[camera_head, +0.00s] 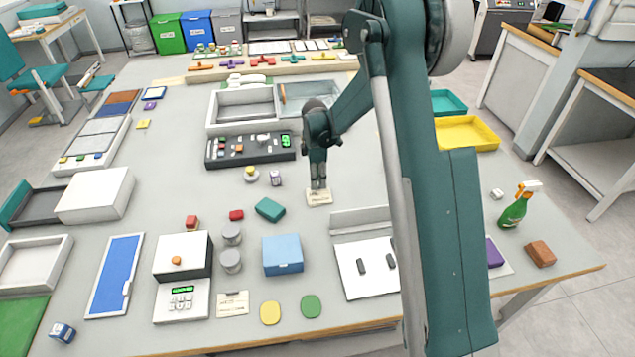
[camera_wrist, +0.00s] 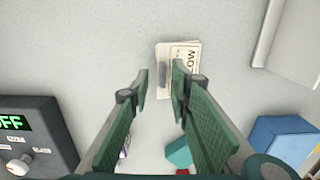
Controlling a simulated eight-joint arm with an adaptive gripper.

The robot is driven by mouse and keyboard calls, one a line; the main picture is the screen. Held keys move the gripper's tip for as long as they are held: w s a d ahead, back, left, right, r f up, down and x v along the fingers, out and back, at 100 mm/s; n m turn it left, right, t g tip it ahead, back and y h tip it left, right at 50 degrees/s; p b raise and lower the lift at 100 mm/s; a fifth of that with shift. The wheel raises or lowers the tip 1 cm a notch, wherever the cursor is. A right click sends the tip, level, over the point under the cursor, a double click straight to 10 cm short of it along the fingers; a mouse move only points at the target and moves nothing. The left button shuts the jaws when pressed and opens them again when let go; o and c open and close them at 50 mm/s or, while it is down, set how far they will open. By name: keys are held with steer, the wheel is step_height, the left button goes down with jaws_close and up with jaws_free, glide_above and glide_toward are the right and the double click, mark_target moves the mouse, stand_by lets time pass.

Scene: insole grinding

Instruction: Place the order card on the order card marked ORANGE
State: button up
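A small stack of pale cards (camera_head: 320,200) lies on the table directly under my gripper. In the wrist view the cards (camera_wrist: 191,52) overlap slightly, with dark lettering only partly readable and a grey oblong mark on the left part. My gripper (camera_head: 318,187) points down, very close to the cards. In the wrist view its fingertips (camera_wrist: 162,78) are apart with nothing gripped between them; the right finger covers part of the cards. Another pale card (camera_head: 232,303) lies near the table's front edge, its print too small to read. I cannot tell which card is marked ORANGE.
A scale-like box with a green display (camera_head: 182,300) stands left of the front card. Yellow (camera_head: 270,313) and green (camera_head: 311,306) pads and a blue box (camera_head: 283,254) are to its right. A dark control panel (camera_head: 250,148) stands behind. Bare table surrounds the card stack.

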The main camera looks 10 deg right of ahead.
step_height(320, 180, up, 11)
steer(key=shift+a+p, duration=0.2)
steer(key=shift+p, duration=0.2)
steer(key=shift+r, duration=0.1)
stand_by(0.4)
steer(key=shift+s, duration=0.1)
steer(key=s+d+r+m+t, duration=0.35)
steer(key=s+r+m, duration=0.55)
steer(key=s+r, duration=1.1)
steer(key=s+d+m+t, duration=0.1)
steer(key=s+m, duration=0.3)
steer(key=s, duration=0.8)
steer(key=s+d+f+m+t, duration=0.1)
steer(key=s+m, duration=0.4)
steer(key=s, duration=0.7)
steer(key=shift+s+d+f+t, duration=0.15)
steer(key=shift+d+t, duration=0.3)
steer(key=shift+t, duration=0.4)
